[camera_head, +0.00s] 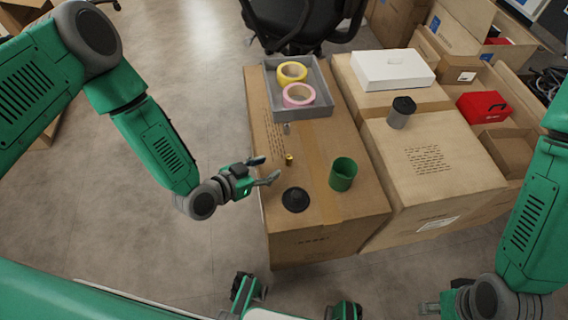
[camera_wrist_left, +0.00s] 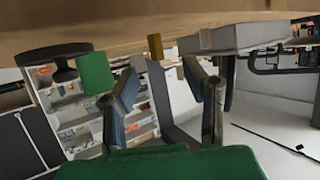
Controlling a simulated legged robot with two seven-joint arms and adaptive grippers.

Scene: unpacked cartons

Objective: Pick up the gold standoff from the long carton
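The small gold standoff (camera_head: 289,158) stands on top of the long carton (camera_head: 345,210), near its left side. It also shows in the left wrist view (camera_wrist_left: 155,46), a little beyond the gap between my finger tips. My left gripper (camera_head: 269,169) is open and empty at the carton's left edge, its fingers pointing right toward the standoff and apart from it. Both spread fingers also show in the left wrist view (camera_wrist_left: 161,68). My right gripper (camera_head: 430,308) is partly visible at the bottom right, away from the carton; its finger state is unclear.
On the long carton are a green cup (camera_head: 343,174), a black conical object (camera_head: 295,199), a small grey piece (camera_head: 286,128) and a grey tray (camera_head: 318,108) with yellow and pink tape rolls. Neighbouring cartons (camera_head: 435,155) stand right. Open floor (camera_head: 210,110) lies left.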

